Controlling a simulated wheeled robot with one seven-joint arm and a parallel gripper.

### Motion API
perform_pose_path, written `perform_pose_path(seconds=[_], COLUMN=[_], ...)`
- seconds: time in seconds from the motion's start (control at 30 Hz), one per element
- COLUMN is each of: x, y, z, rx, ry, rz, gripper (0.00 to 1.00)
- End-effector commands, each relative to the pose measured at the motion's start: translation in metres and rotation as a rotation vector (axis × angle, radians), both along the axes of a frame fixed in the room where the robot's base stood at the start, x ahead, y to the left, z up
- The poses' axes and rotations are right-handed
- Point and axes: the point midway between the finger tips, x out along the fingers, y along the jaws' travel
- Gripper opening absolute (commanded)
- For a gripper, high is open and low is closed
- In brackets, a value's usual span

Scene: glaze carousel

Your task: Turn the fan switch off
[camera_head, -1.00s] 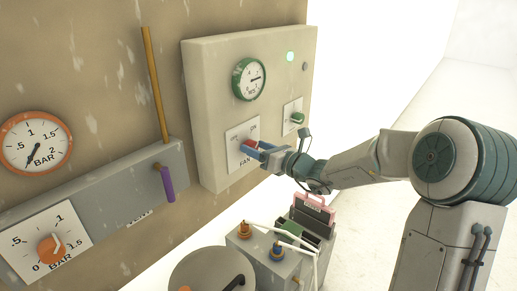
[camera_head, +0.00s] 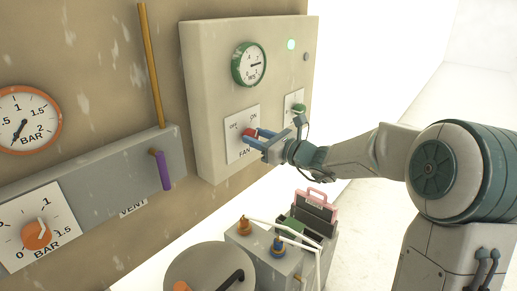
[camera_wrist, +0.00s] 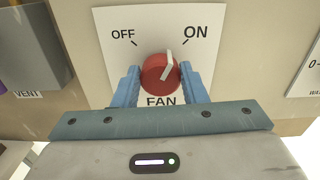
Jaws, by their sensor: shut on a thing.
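The fan switch (camera_wrist: 158,76) is a red round knob with a pale pointer, on a white plate (camera_wrist: 110,25) marked OFF, ON and FAN. In the wrist view its pointer tilts up and to the right, toward ON. My gripper (camera_wrist: 160,80) has its blue fingers on the left and right sides of the knob, shut on it. In the head view the knob (camera_head: 249,132) shows red, partly hidden by my gripper (camera_head: 254,138). The plate (camera_head: 236,148) is on the front of a beige control box (camera_head: 215,90).
A green-rimmed gauge (camera_head: 248,64), a lit green lamp (camera_head: 291,44) and a green knob (camera_head: 299,108) are on the same box. A purple-handled lever (camera_head: 162,170) is to the left. A grey box with cables (camera_head: 262,264) stands below my arm.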

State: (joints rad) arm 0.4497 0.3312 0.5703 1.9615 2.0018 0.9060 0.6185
Motion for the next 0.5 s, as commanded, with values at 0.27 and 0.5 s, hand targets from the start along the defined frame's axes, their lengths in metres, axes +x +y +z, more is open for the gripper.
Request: perform_pose_path(seconds=[0.27, 0.5], x=[-0.002, -0.0024], y=[0.0018, 0.0019], z=[-0.0106, -0.0112], rx=[-0.165, -0.306], ry=[-0.213, -0.392], rz=[0.002, 0.0], gripper=[0.16, 0.16])
